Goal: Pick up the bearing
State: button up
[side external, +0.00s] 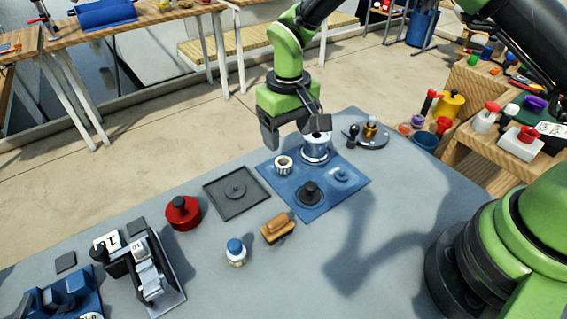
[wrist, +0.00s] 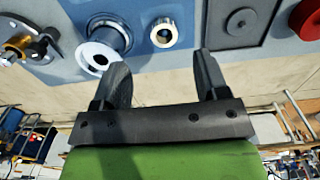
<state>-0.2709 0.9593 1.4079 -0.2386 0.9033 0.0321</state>
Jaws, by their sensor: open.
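The bearing looks to be the small pale ring (side external: 284,165) with a dark hole on the blue mat (side external: 320,203), just left of a silver-white cylinder (side external: 315,149). In the wrist view the ring (wrist: 164,33) lies ahead of my fingertips, roughly between their lines. My gripper (side external: 295,138) is open and empty above the back edge of the mat. Its two dark fingers also show in the wrist view (wrist: 164,68), apart with nothing between them. The right finger partly overlaps the top of the cylinder in the side view.
A black knobbed part (side external: 310,193) and a blue part (side external: 342,175) share the mat. A dark square tray (side external: 216,203) lies left of it. A round metal plate with posts (side external: 372,139) stands right of the cylinder. A red round part (side external: 182,212) sits further left.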

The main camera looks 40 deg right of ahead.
aim_at(285, 167)
jog(key=f, duration=0.7)
jog(key=shift+w+a+f, duration=0.1)
jog(key=shift+a+f, duration=0.1)
jog(key=c, duration=1)
